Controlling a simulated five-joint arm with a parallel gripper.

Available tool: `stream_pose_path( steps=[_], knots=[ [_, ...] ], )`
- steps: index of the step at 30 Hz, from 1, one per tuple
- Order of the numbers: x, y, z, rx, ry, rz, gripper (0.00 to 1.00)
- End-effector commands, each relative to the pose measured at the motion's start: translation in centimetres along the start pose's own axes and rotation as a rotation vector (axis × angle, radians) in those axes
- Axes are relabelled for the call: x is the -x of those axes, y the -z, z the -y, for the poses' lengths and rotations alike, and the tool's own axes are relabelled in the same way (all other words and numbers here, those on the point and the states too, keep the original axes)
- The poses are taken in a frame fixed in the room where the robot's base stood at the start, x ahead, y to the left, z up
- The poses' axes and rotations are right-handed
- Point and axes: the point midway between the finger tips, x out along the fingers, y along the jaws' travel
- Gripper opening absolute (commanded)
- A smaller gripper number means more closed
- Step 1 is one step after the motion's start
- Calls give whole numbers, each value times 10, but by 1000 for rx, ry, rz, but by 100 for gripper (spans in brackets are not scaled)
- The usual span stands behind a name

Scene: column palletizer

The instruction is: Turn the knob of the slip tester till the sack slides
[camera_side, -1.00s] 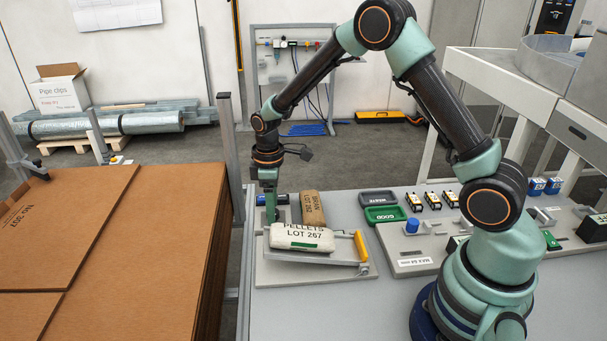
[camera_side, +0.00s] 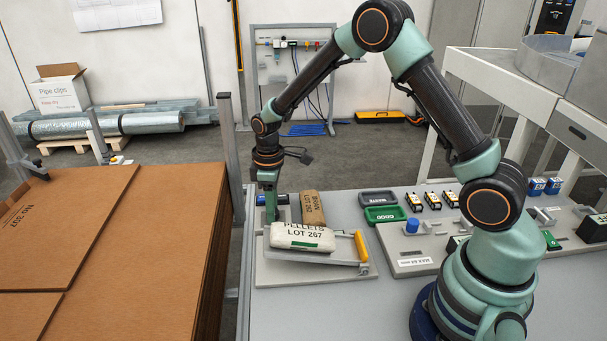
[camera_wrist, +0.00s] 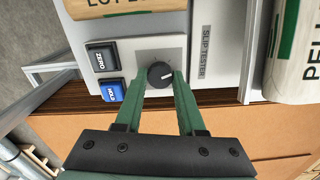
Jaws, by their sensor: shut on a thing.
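The slip tester's knob (camera_wrist: 160,74) is a small dark round dial with a white pointer mark, in the wrist view. My gripper (camera_wrist: 161,82) has its two green fingers closed around it; in the side view my gripper (camera_side: 270,208) points down behind the tester's left end. A white sack (camera_side: 302,237) marked PELLETS LOT 267 lies on the tester's plate (camera_side: 318,259), and part of the sack shows in the wrist view (camera_wrist: 297,62). The knob is hidden in the side view.
Buttons marked ZERO (camera_wrist: 102,58) and HOLD (camera_wrist: 111,91) sit beside the knob. A black tray (camera_side: 378,197) and a green GOOD tray (camera_side: 385,214) stand to the right. Brown cardboard (camera_side: 120,240) fills the left.

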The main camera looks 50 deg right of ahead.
Motion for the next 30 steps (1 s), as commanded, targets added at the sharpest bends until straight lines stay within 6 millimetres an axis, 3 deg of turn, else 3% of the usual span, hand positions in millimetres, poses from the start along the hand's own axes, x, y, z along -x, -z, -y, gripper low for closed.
stream_pose_path(
  steps=[30],
  knots=[
    [1, 0, 0, -835, 0, 1, 0]
  ],
)
